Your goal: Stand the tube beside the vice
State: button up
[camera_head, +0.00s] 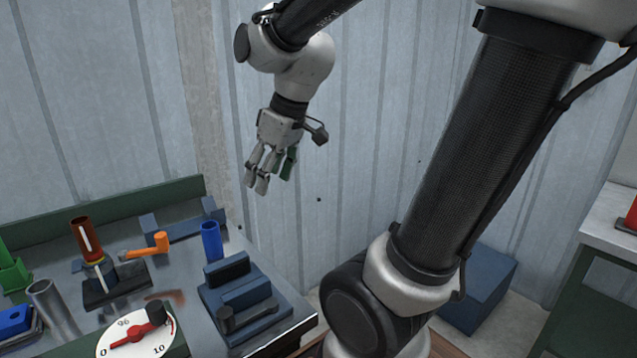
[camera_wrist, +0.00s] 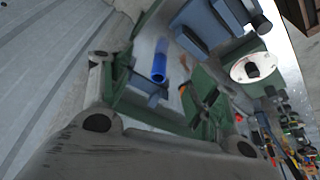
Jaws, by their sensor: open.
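A blue tube (camera_head: 211,241) stands upright on the bench, just behind the blue-and-black vice (camera_head: 246,300). A grey metal tube (camera_head: 54,308) leans at the left of the bench. The frames do not settle which one the task calls the tube. My gripper (camera_head: 268,180) is open and empty, raised well above and behind the bench, clear of both tubes. In the wrist view the blue tube (camera_wrist: 159,64) appears beyond the open fingers (camera_wrist: 158,92). The vice is partly visible there at the top (camera_wrist: 188,42).
A brown-red cylinder (camera_head: 87,240) stands in a dark holder, with an orange tool (camera_head: 148,245) beside it. A round dial (camera_head: 137,336) sits at the bench front. A green backboard (camera_head: 105,212) edges the bench rear. A blue box (camera_head: 478,288) is on the floor at right.

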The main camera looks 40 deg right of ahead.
jog(key=s+d+m+h, duration=0.1)
jog(key=s+d+m, duration=0.3)
jog(key=s, duration=0.7)
jog(key=shift+s+d+r+m+h, duration=0.15)
jog(key=shift+d+r+m+h, duration=0.2)
jog(key=shift+d, duration=0.25)
